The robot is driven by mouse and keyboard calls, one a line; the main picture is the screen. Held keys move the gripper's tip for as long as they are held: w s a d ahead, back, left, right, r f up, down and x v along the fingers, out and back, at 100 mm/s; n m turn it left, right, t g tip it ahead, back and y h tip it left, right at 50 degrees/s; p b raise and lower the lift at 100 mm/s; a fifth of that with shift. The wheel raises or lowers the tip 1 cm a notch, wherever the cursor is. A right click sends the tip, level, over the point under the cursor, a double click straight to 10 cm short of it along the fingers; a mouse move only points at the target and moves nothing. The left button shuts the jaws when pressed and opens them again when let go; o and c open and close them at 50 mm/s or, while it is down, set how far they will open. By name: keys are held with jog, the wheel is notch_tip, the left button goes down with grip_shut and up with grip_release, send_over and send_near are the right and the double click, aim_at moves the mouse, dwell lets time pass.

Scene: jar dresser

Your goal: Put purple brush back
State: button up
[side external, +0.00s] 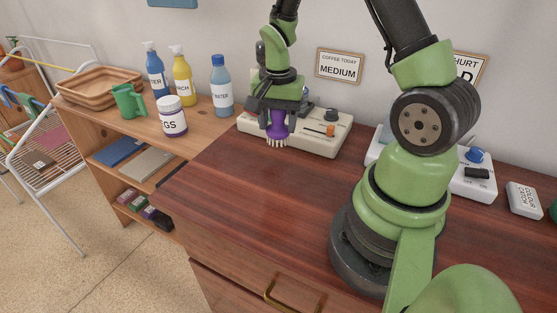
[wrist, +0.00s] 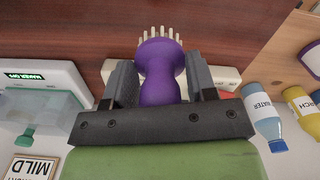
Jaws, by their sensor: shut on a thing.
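The purple brush (side external: 277,127) has pale bristles that point down. My gripper (side external: 278,112) is shut on its purple handle and holds it upright in front of the cream control panel, over the dark red dresser top (side external: 230,172). I cannot tell from this view how far the bristles are above the wood. In the wrist view the brush (wrist: 160,72) sits between the two grey fingers of my gripper (wrist: 160,85), its bristles toward the top of the picture. No empty holder for the brush is clear in either view.
The cream panel (side external: 332,145) with an orange slider stands behind the brush. The dresser's front middle is clear.

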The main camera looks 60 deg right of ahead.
notch_tip(320, 180, down, 8)
jog(key=shift+f, duration=0.1)
dwell(0.4)
jog(key=o, duration=0.9)
jog(key=shift+f, duration=0.1)
notch_tip(320, 180, up, 12)
jog(key=shift+f, duration=0.1)
jog(key=s+a+r+n+t, duration=0.2)
jog(key=a+r+n+t, duration=0.15)
jog(key=a+r, duration=0.55)
jog(key=shift+s+a+r+n+t+y, duration=0.35)
jog(key=shift+s+a+r+n+t, duration=0.4)
jog(key=shift+s+r+n, duration=0.7)
jog(key=shift+s+a+r+n+t+y, duration=0.3)
jog(key=shift+s+a+r+n+t, duration=0.2)
jog(key=shift+s+a+r+n, duration=0.9)
jog(key=shift+s+a+r+n+t+y, duration=0.5)
jog(key=shift+s+r+n, duration=0.45)
jog(key=shift+s, duration=0.9)
